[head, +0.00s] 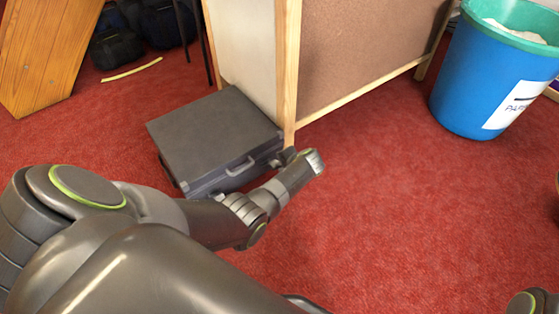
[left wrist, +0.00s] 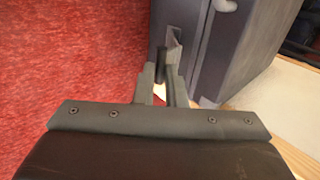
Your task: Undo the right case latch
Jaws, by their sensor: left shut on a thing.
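The dark grey case (head: 213,125) lies flat and closed on the red carpet, its handle (head: 240,166) on the front side. It also fills the upper right of the left wrist view (left wrist: 248,50). My left gripper (head: 281,158) is at the right end of the case's front. In the left wrist view its fingers (left wrist: 163,84) are close together on the right case latch (left wrist: 173,45), which is partly hidden by them. In the head view the right latch is hidden by my gripper. My right gripper is not in view.
A wooden-framed board (head: 365,60) stands right behind the case. A blue bin (head: 460,85) with paper stands at the upper right. Dark bags (head: 116,48) and a wooden panel (head: 45,50) are at the upper left. The carpet (head: 390,210) right of the case is clear.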

